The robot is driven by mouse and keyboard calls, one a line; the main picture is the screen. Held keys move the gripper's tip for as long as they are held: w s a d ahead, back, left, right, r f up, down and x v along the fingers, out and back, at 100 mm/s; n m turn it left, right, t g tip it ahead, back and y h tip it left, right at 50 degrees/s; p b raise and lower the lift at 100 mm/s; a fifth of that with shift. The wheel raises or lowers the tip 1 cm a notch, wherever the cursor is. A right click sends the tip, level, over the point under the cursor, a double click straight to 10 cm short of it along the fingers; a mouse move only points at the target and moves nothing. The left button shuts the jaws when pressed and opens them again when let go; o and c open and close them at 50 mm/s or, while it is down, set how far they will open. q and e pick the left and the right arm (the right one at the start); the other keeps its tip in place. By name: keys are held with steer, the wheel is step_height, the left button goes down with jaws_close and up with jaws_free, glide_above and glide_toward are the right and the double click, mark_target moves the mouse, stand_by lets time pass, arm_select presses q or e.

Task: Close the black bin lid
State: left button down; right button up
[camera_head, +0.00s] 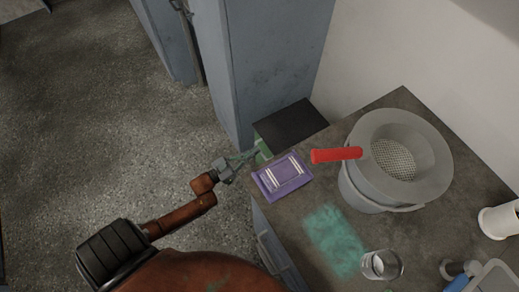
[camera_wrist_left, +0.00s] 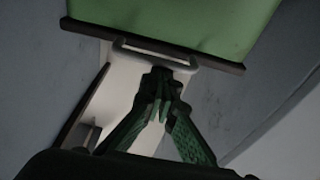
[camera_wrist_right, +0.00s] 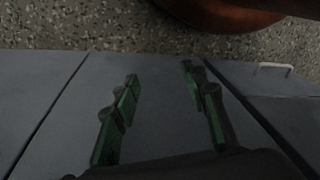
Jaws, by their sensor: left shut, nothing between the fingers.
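The bin stands between the blue-grey cabinet and the worktop. Its dark, flat-looking top, the black lid (camera_head: 290,122), shows in the head view, with a strip of green bin body (camera_head: 263,150) below it. I cannot tell the lid's exact angle. My left gripper (camera_head: 250,156) is beside the green strip, fingers together and empty. In the left wrist view its fingertips (camera_wrist_left: 163,78) are just in front of a pale loop-shaped part (camera_wrist_left: 155,52) below the dark edge of a green panel (camera_wrist_left: 180,18); contact is unclear. My right gripper (camera_wrist_right: 160,85) is open and empty.
A purple box (camera_head: 282,176) lies at the worktop's (camera_head: 310,205) edge near my left gripper. A sieve (camera_head: 400,150) with a red handle (camera_head: 337,155) rests on a grey bucket. A glass jar (camera_head: 382,265) stands in front. The floor (camera_head: 110,110) to the left is clear.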

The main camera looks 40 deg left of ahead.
arm_select(q)
steer(key=shift+s+f, duration=0.25)
steer(key=shift+f, duration=0.95)
steer(key=r+v, duration=0.2)
steer(key=v, duration=0.9)
steer(key=shift+s, duration=0.25)
steer(key=shift+a+f, duration=0.1)
steer(key=shift+a, duration=0.05)
